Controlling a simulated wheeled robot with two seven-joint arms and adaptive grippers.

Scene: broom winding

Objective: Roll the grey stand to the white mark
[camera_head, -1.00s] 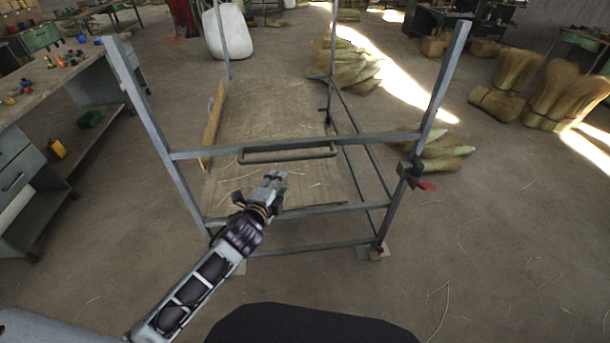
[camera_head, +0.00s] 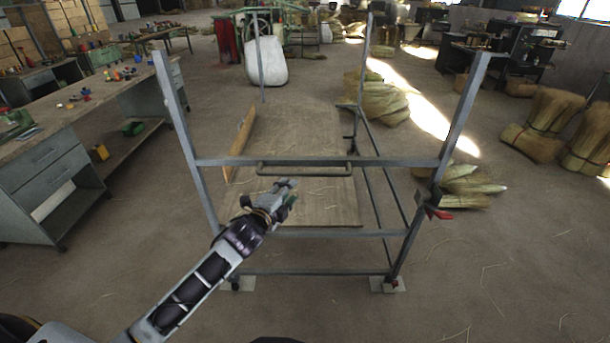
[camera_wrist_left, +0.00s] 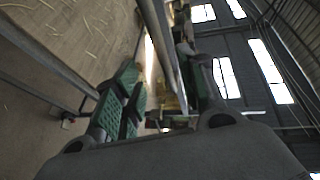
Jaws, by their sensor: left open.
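The grey stand (camera_head: 320,162) is an open metal frame with tall posts, upright in front of me. A bar handle (camera_head: 305,171) sits on its near crossbar. My left gripper (camera_head: 284,188) is just below the handle's left part. In the left wrist view the left gripper (camera_wrist_left: 165,95) has its green-padded fingers apart, with grey bars of the stand beyond and between them. I cannot tell whether it touches the handle. Pale squares lie under the near feet, at left (camera_head: 237,285) and right (camera_head: 388,285). I cannot make out a separate white mark. My right gripper is out of view.
A workbench (camera_head: 85,112) with small tools stands at the left. Broom bundles lie right of the stand (camera_head: 465,188) and behind it (camera_head: 385,100). A white sack (camera_head: 267,65) stands at the back. A red-handled clamp (camera_head: 437,212) is on the right post. Floor at right front is clear.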

